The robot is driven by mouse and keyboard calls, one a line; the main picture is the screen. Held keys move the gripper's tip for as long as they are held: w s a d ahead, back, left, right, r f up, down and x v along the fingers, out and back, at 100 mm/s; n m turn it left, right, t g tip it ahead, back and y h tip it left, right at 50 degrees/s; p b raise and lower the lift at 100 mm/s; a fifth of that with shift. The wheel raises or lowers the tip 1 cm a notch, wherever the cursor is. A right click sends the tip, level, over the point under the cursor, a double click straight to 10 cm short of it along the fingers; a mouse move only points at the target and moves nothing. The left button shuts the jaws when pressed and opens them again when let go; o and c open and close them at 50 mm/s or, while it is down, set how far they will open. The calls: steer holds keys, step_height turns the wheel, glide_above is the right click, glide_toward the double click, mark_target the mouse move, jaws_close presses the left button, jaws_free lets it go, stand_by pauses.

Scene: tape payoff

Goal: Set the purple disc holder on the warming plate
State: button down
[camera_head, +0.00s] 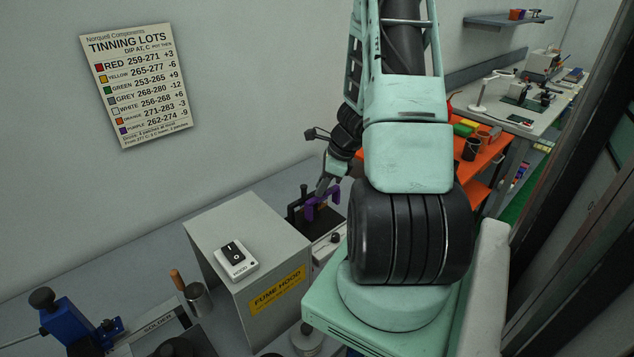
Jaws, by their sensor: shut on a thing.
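The purple disc holder (311,208) shows beyond the grey fume hood, left of my arm. It is small in the picture, with an arched purple part near the fingertips. My gripper (326,186) points down and is shut on this holder. A low light-coloured unit with a knob (334,238) stands below and right of the holder, partly hidden by the hood and my arm. I cannot tell whether this unit is the warming plate, nor whether the holder touches anything beneath it.
The fume hood (215,228) carries a black rocker switch (233,252) on top. A solder unit (160,326), a wooden-handled pot (195,299) and a blue device (72,318) stand at the lower left. A lot chart (137,85) hangs on the wall. An orange bench (478,165) is at the right.

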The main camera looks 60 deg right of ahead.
mark_target(324, 197)
steer(key=shift+f+b, duration=2.3)
steer(key=shift+f, duration=0.5)
steer(key=shift+w+f+b, duration=0.1)
steer(key=shift+f+b, duration=0.3)
steer(key=shift+b, duration=0.05)
steer(key=c, duration=0.6)
jaws_free()
steer(key=shift+c, duration=0.2)
steer(key=shift+r, duration=0.15)
steer(key=shift+r+p, duration=3.05)
steer(key=shift+r, duration=0.4)
